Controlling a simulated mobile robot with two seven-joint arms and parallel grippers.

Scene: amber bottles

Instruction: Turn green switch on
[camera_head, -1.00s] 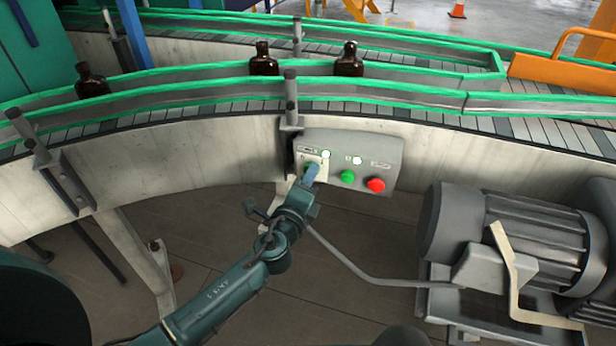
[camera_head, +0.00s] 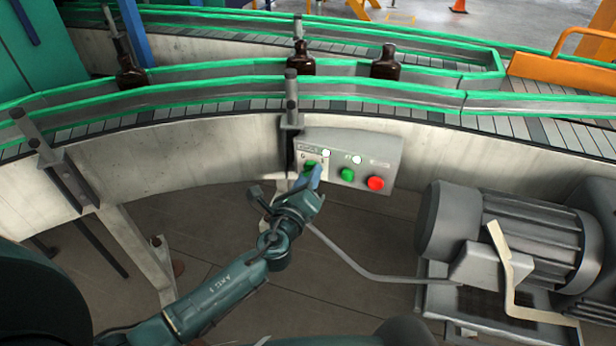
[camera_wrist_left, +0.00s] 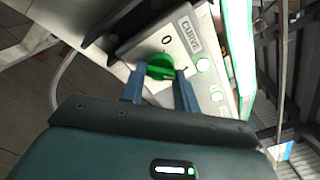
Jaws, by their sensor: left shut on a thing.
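The green switch (camera_head: 309,167) is a rotary knob on a light plate at the left end of the grey control box (camera_head: 388,152). In the left wrist view the green knob (camera_wrist_left: 158,67) sits beside a "0" mark and a label reading "CURVE". My left gripper (camera_head: 315,178) is at the switch, its blue fingers shut on the knob, one on each side. The wrist view also shows the left gripper (camera_wrist_left: 160,88) at the knob, the fingertips partly covering it. I cannot tell exactly which mark the knob points to. My right gripper is not in view.
The box also carries a green button (camera_head: 347,174), a red button (camera_head: 376,183) and two lit lamps (camera_head: 326,153). Above it, brown bottles (camera_head: 386,64) stand on the green-railed conveyor (camera_head: 420,115). A grey motor (camera_head: 500,235) stands at the right; a thin bent rod runs below the box.

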